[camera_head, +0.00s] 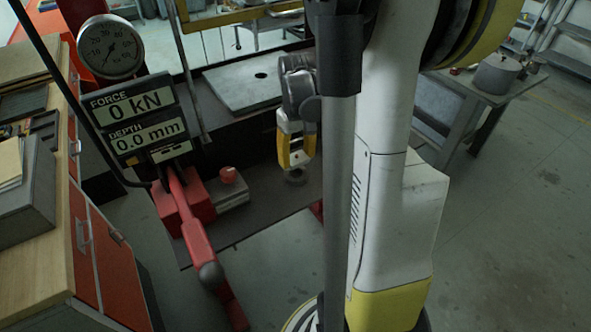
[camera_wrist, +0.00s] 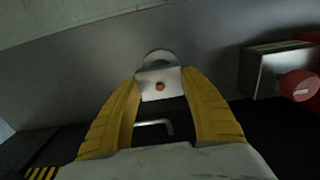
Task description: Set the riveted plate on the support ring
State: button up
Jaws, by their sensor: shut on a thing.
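My gripper (camera_head: 297,156) hangs above the dark press bed, its yellow fingers pointing down. In the wrist view my gripper (camera_wrist: 162,80) is closed on a small pale riveted plate (camera_wrist: 147,79), which has a copper-coloured rivet in its middle. The plate is mostly hidden by the fingers in the head view. A grey round piece, seemingly the support ring (camera_wrist: 157,55), shows just beyond the plate in the wrist view. The support ring (camera_head: 295,180) is small and dim below the fingertips in the head view. The plate looks held above it; the exact gap is unclear.
A red lever (camera_head: 196,232) and a grey block with a red knob (camera_head: 229,176) stand left of my gripper. The display (camera_head: 137,118) reads 0 kN and 0.0 mm. A grey plate with a hole (camera_head: 240,86) lies behind. A workbench (camera_head: 45,275) is at left.

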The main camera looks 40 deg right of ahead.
aim_at(296, 168)
jog(key=shift+w+a+f+b, duration=0.15)
jog(key=shift+f+b, duration=0.55)
jog(key=shift+f, duration=1.35)
jog(key=shift+f, duration=0.1)
jog(key=o, duration=1.2)
notch_tip(296, 168, up, 12)
jog(key=p, duration=0.3)
